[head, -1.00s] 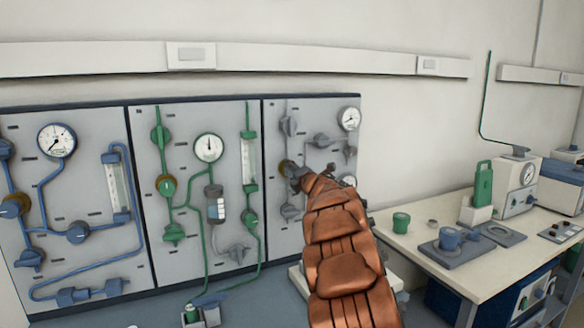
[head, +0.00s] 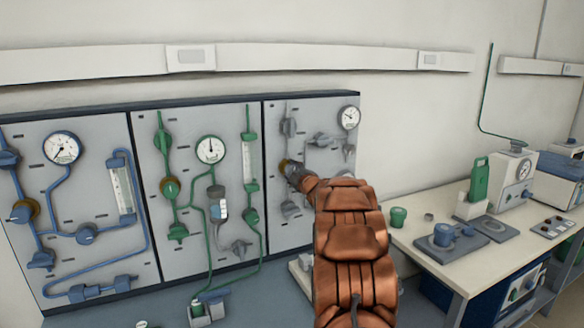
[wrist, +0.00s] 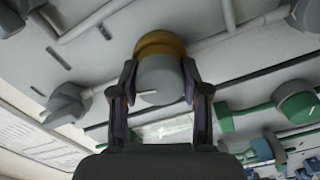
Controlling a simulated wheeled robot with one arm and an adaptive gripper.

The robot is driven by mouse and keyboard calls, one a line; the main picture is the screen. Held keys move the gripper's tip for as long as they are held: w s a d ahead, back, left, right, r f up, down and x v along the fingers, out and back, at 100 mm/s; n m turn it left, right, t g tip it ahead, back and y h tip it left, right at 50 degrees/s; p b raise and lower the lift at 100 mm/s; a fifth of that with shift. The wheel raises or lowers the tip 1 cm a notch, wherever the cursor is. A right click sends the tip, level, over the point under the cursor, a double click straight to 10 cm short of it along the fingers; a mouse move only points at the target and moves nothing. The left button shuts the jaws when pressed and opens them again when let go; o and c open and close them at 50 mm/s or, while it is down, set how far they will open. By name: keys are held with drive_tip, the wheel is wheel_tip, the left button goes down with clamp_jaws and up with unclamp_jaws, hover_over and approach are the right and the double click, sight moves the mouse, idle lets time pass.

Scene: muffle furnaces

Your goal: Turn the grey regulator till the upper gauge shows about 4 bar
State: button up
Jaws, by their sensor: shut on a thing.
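The grey regulator (wrist: 158,80) is a round grey knob with a white mark, on a brass-coloured collar (wrist: 160,45), in the middle of the wrist view. My gripper (wrist: 161,85) has a finger on each side of the knob and is shut on it. In the head view, the regulator's brass collar (head: 284,166) shows on the right grey panel, with my gripper (head: 293,172) covering most of the knob. The upper gauge (head: 348,117) is a white dial at the panel's top right; its needle is too small to read. My arm hides the lower gauge.
Grey valves (head: 288,127) and pipes surround the regulator on its panel. Panels with green (head: 170,188) and blue fittings (head: 86,234) stand to the left. A bench (head: 420,256) with instruments and a green cup (head: 398,217) stands to the right.

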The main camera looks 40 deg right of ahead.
drive_tip(key=shift+m+p, duration=0.3)
drive_tip(key=shift+m, duration=0.3)
drive_tip(key=o, duration=1.2)
drive_tip(key=shift+c, duration=0.2)
drive_tip(key=v, duration=1.2)
drive_tip(key=shift+w, duration=0.1)
